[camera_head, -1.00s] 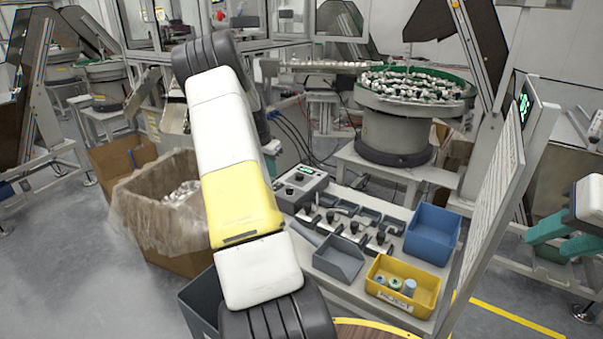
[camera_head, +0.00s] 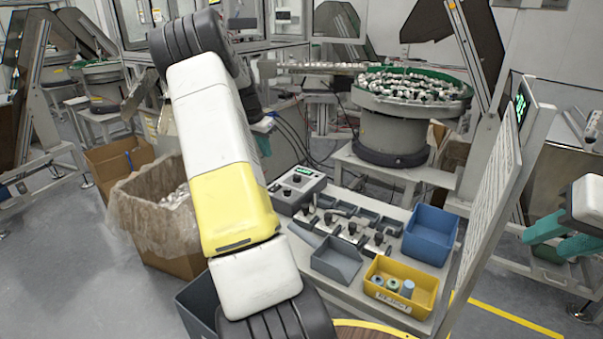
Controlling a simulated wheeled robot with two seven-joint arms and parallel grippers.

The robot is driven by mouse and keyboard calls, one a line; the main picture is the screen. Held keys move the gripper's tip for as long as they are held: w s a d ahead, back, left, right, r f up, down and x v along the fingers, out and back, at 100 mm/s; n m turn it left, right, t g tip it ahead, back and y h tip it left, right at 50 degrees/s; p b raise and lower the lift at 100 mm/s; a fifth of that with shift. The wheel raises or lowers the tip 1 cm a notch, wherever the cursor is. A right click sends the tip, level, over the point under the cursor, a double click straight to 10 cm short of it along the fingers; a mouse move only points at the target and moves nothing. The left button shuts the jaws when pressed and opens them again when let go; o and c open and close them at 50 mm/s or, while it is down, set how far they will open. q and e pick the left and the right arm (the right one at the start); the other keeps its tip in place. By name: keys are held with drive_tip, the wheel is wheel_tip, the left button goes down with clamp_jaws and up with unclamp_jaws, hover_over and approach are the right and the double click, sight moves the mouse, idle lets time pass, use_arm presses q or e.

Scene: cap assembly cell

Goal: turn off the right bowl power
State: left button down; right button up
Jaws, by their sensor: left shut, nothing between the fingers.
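A grey control box (camera_head: 298,188) with a small lit green display and dark knobs sits at the back left corner of the workbench. The labels on its knobs are too small to read. The right bowl feeder (camera_head: 394,131), with a green inner rim and full of small parts, stands behind the bench. My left gripper (camera_head: 263,125) is mostly hidden behind my white and yellow arm; a teal tip shows above and left of the control box, apart from it. It is shut and empty. My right gripper (camera_head: 560,238) is at the right edge, its teal fingers apart and empty.
The bench carries a row of small dark fixtures (camera_head: 350,232), a grey bin (camera_head: 336,262), a blue bin (camera_head: 431,235) and a yellow bin (camera_head: 401,286) with several cylinders. A tilted panel (camera_head: 485,215) stands at the right. A lined cardboard box (camera_head: 160,225) is on the left.

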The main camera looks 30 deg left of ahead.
sight(274, 188)
use_arm(q)
drive_tip(key=x, duration=1.4)
drive_tip(key=shift+s+a+f, duration=0.1)
drive_tip(key=shift+s, duration=0.3)
drive_tip(key=shift+f, duration=0.2)
drive_tip(key=shift+s, duration=0.1)
drive_tip(key=shift+s+f, duration=0.1)
drive_tip(key=shift+s, duration=0.65)
drive_tip(key=shift+a, duration=0.1)
drive_tip(key=shift+s+r, duration=0.15)
drive_tip(key=shift+r, duration=0.4)
drive_tip(key=v, duration=0.6)
drive_tip(key=shift+r, duration=0.45)
